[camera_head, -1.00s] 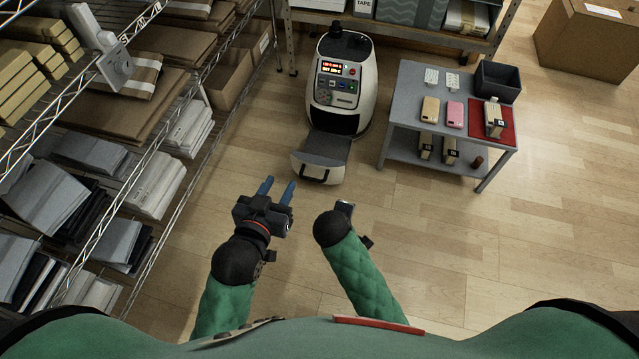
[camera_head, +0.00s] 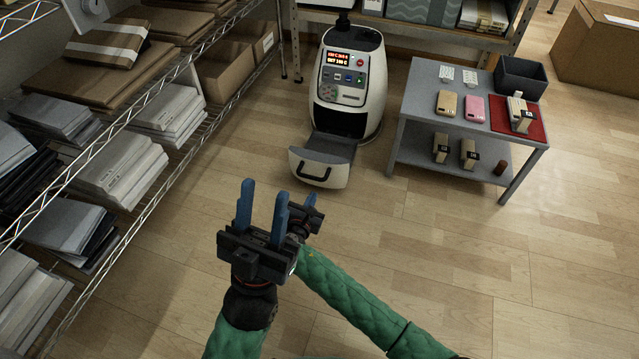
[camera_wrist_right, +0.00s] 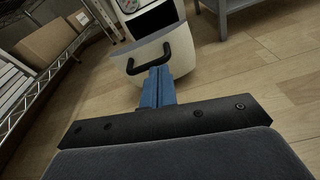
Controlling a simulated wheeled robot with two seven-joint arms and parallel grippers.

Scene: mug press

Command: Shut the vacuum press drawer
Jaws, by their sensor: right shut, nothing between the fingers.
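The vacuum press (camera_head: 366,92) is a rounded white machine with a lit red display, standing on the floor. Its drawer (camera_head: 338,180) is pulled out toward me, with a grey top and a dark handle (camera_head: 314,172) on the white front. My right gripper (camera_head: 311,200) is shut and empty, short of the drawer front and partly hidden behind my left gripper. In the right wrist view its closed blue fingers (camera_wrist_right: 158,72) point at the drawer front (camera_wrist_right: 184,57) and overlap the handle (camera_wrist_right: 149,68); contact cannot be told. My left gripper (camera_head: 265,189) is open and empty, left of my right one.
A wire shelf (camera_head: 150,120) with paper stacks and boxes runs along the left. A grey table (camera_head: 420,105) with phones, a red mat and a dark bin stands right of the press. The wooden floor before the drawer is clear.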

